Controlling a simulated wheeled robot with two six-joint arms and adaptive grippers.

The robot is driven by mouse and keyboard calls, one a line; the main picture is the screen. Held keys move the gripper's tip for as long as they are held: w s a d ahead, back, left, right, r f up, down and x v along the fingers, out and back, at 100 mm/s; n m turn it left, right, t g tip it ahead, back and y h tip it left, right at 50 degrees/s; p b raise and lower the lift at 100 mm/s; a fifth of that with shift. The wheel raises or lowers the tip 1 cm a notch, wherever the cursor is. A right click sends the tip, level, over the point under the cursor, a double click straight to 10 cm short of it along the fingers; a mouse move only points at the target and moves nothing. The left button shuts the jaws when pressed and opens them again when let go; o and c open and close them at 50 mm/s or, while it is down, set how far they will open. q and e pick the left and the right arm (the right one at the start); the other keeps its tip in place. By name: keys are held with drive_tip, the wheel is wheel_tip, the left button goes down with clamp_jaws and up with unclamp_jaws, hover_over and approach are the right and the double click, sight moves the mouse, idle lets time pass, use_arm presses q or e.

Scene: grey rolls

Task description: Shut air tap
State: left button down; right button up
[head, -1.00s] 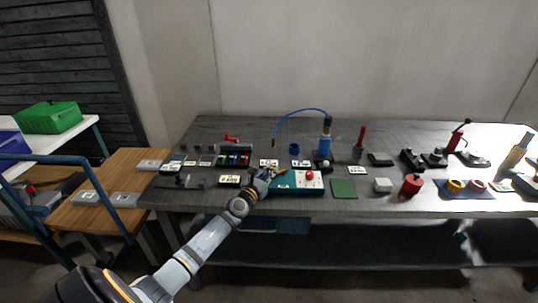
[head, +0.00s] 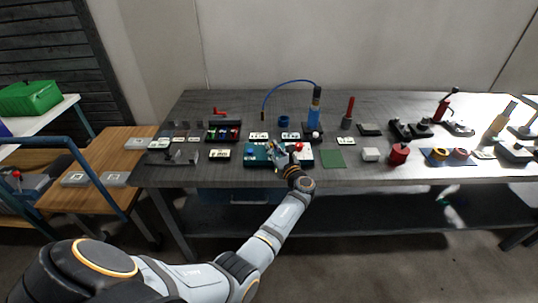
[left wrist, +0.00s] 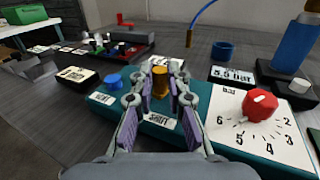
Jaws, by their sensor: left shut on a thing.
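A teal panel box (head: 254,162) stands near the bench's front edge. It bears a brass-yellow handle (left wrist: 160,75), a blue knob (head: 250,152) and a red dial (head: 299,146). My left gripper (left wrist: 159,88) has its fingers on both sides of the yellow handle and is shut on it. In the head view, my left gripper (head: 282,156) is over the panel's middle. My right gripper is out of view.
A red dial scale plate (left wrist: 279,144) is close right of the fingers. A blue cylinder (head: 314,108) with a blue hose (head: 290,82) stands behind. A black tray (head: 222,138) lies to the left, and a green mat (head: 333,158) to the right.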

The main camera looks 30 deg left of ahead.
use_arm(q)
drive_tip(key=shift+w+d+n+g+y+b, duration=0.25)
drive_tip(key=shift+n+g+b, duration=0.15)
drive_tip(key=shift+b, duration=0.25)
drive_tip(key=shift+w+d+n+g+y+b, duration=0.1)
drive_tip(key=shift+n+g+y+b, duration=0.2)
drive_tip(key=shift+g+b, duration=0.25)
drive_tip(key=shift+d+r+n+g+b, duration=0.1)
drive_tip(key=shift+r+n+g+b, duration=0.05)
drive_tip(key=shift+n+g+b, duration=0.25)
drive_tip(key=c, duration=1.3)
unclamp_jaws()
wheel_tip(320, 180, up, 10)
drive_tip(key=shift+f, duration=0.1)
